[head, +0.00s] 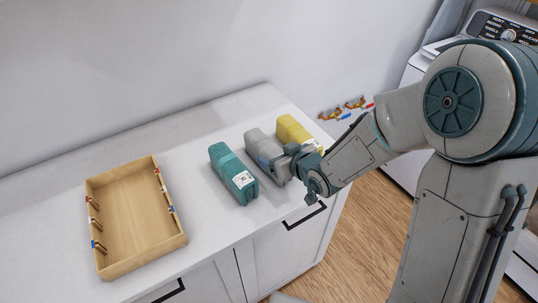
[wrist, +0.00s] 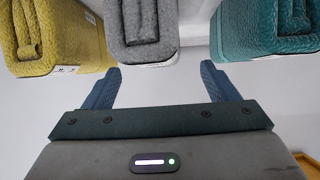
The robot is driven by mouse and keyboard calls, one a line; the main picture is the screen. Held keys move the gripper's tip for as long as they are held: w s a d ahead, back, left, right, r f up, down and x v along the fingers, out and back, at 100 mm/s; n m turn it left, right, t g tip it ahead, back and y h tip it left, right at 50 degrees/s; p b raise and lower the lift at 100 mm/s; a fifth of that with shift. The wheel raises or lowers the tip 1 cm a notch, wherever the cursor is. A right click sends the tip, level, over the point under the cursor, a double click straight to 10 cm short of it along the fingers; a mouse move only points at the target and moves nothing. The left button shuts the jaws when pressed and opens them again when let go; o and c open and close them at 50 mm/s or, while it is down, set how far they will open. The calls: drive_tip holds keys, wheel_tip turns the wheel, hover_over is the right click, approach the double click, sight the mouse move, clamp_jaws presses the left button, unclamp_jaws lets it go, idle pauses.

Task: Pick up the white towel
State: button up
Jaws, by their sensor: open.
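Three folded towels lie in a row on the white counter: a teal one (head: 234,174), a light grey one (head: 260,147) in the middle and a yellow one (head: 292,130). No towel looks pure white; the grey one is the palest. My gripper (head: 277,165) is at the near end of the grey towel in the head view and partly hides it. In the wrist view my gripper (wrist: 160,67) is open, with its fingertips spread to either side of the grey towel (wrist: 150,25). Nothing is held. The yellow towel (wrist: 58,35) is at left there, the teal towel (wrist: 265,30) at right.
A wooden tray (head: 137,265) with small coloured pegs on its sides stands on the counter at left. The counter (head: 195,225) is clear between tray and towels. A wall is behind; pipe valves (head: 345,108) and a white washer (head: 405,165) are at right.

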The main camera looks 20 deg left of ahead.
sight(271, 149)
drive_tip(key=shift+r+p+x, duration=0.15)
drive_tip(key=shift+p+x, duration=0.15)
drive_tip(key=shift+x, duration=0.8)
drive_tip(key=shift+r+p+x, duration=0.1)
drive_tip(key=shift+p+x, duration=0.2)
drive_tip(key=shift+x, duration=0.8)
drive_tip(key=shift+w, duration=0.15)
drive_tip(key=c, duration=1.3)
